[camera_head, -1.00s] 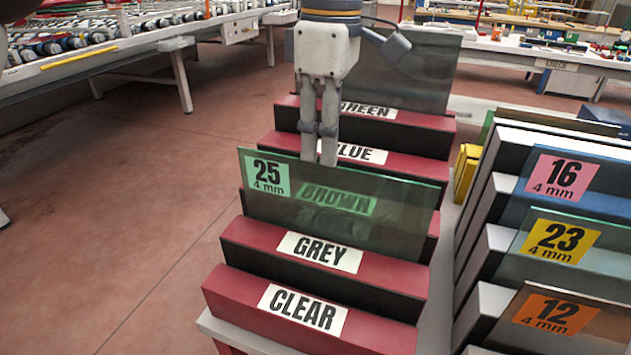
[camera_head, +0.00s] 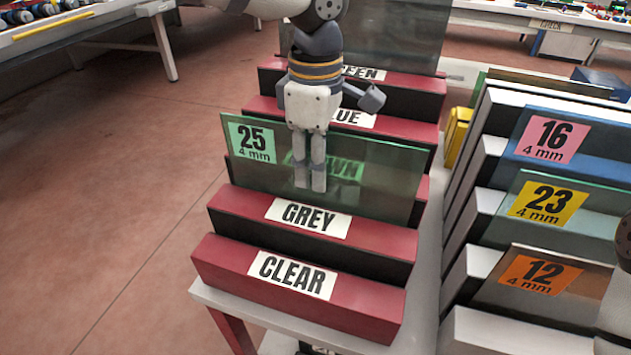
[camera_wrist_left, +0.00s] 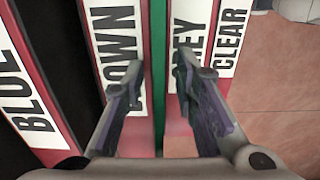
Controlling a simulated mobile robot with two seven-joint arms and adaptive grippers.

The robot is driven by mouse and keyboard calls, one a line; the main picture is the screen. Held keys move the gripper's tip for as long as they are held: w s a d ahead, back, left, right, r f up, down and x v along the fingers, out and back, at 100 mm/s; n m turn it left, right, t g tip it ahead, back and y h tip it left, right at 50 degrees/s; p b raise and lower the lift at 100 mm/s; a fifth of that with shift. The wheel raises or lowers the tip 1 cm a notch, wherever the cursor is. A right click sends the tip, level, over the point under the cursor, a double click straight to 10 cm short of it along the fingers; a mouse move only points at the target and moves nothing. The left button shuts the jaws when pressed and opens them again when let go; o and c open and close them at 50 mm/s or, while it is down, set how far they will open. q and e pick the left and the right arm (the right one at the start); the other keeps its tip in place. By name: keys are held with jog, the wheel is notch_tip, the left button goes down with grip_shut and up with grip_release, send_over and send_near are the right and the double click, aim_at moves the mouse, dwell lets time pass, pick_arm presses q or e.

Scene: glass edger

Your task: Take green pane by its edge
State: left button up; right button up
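A greenish see-through pane (camera_head: 385,178) with a green "25 4 mm" label stands upright in the red rack, in front of the BROWN label. My left gripper (camera_head: 309,188) comes down over it; in the head view its fingers overlap the pane's middle. In the left wrist view the gripper (camera_wrist_left: 158,90) is open, and the pane's thin green edge (camera_wrist_left: 159,60) runs between the two fingers with a gap on each side. How far the fingertips reach past the top edge is hard to tell. My right gripper's fingers are out of view.
The red rack (camera_head: 235,258) has steps labelled GREEN, BLUE, GREY and CLEAR. A dark grey pane (camera_head: 405,40) stands at its back. At right, another rack holds panes labelled 16 (camera_head: 550,140), 23 (camera_head: 547,203) and 12 (camera_head: 540,274). Open floor lies at left.

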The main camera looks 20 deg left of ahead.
pick_arm(q)
grip_shut()
jog(key=shift+r, duration=0.1)
